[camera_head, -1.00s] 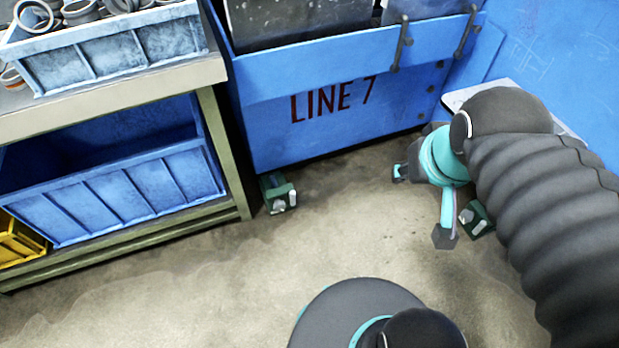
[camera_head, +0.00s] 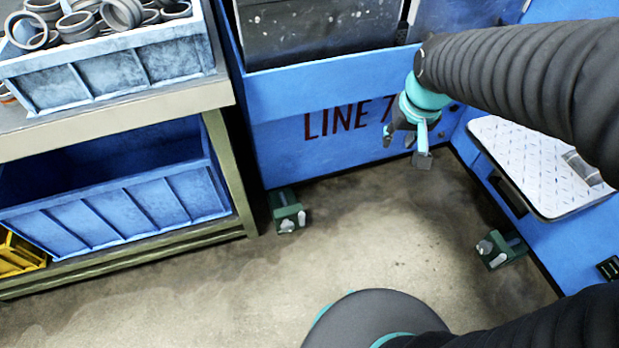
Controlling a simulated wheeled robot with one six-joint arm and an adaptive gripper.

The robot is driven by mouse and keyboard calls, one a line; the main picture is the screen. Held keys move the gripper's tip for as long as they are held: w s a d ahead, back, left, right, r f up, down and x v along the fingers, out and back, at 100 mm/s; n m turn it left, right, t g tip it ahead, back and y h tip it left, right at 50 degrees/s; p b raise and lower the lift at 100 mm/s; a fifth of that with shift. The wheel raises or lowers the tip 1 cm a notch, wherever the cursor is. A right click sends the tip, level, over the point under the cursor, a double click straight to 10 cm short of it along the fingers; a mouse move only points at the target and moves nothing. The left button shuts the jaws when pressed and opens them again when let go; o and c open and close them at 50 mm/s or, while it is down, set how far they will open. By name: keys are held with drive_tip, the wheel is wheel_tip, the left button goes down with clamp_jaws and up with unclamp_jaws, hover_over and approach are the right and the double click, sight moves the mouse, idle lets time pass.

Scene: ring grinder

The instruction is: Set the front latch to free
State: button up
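Two green latch-like units with pale levers sit low at the foot of the blue machine. One green unit (camera_head: 287,212) is at the left, below the LINE 7 panel (camera_head: 320,140). The other green unit (camera_head: 500,250) is at the right, below the side with the metal plate. I cannot tell which is the front latch or how either is set. My gripper (camera_head: 406,150) is in front of the panel's right part, above floor level and apart from both units. Its fingers are spread and nothing shows between them.
A bench at the left holds a blue crate (camera_head: 105,72) of metal rings, with another blue crate (camera_head: 120,205) on its lower shelf. A tread plate (camera_head: 535,165) juts out at the right. The concrete floor (camera_head: 390,240) between is clear.

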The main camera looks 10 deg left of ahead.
drive_tip(key=w+a+f+n+g, duration=0.1)
drive_tip(key=w+a+f, duration=0.45)
drive_tip(key=f, duration=0.25)
drive_tip(key=n+g, duration=0.2)
drive_tip(key=n, duration=0.1)
hover_over(302, 213)
wheel_tip(302, 213, down, 28)
drive_tip(key=shift+h, duration=0.4)
wheel_tip(302, 213, down, 14)
drive_tip(key=shift+s+f, duration=0.15)
drive_tip(key=shift+f, duration=0.05)
clamp_jaws()
